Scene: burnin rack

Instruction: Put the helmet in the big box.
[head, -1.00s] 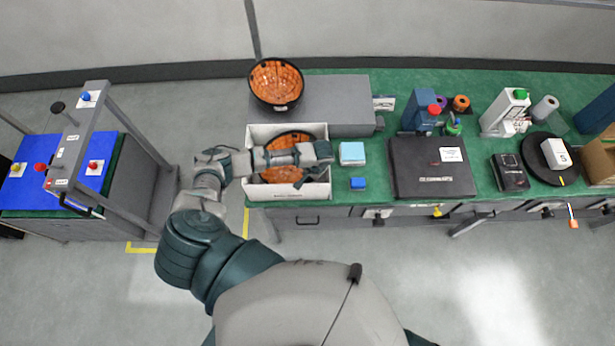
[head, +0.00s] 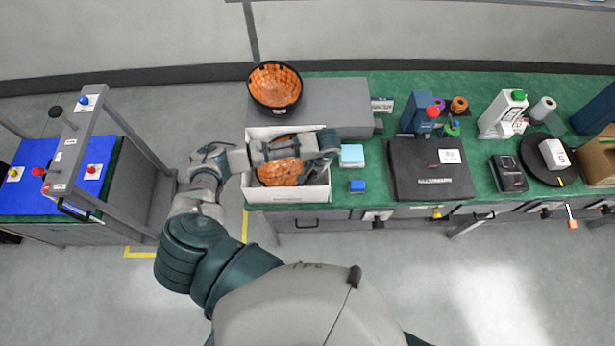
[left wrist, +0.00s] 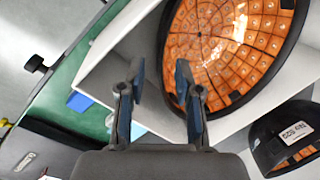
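A black helmet with an orange lining (head: 281,172) lies open side up in the white open box (head: 287,197); my left arm partly covers it. In the left wrist view, this helmet (left wrist: 240,42) lies inside the box wall (left wrist: 115,60). A second such helmet (head: 275,86) lies open side up on the grey block behind the box; its edge shows in the left wrist view (left wrist: 287,137). My left gripper (head: 327,152) is above the box's right part. In the left wrist view its fingers (left wrist: 160,95) are apart, with nothing between them but the box wall in view below. My right gripper is not visible.
The green table (head: 380,97) holds a light blue block (head: 352,155), a small blue block (head: 357,186) and a black case (head: 431,168) right of the box. Bottles and spools stand farther right. A grey rack with blue panels (head: 92,180) stands at the left.

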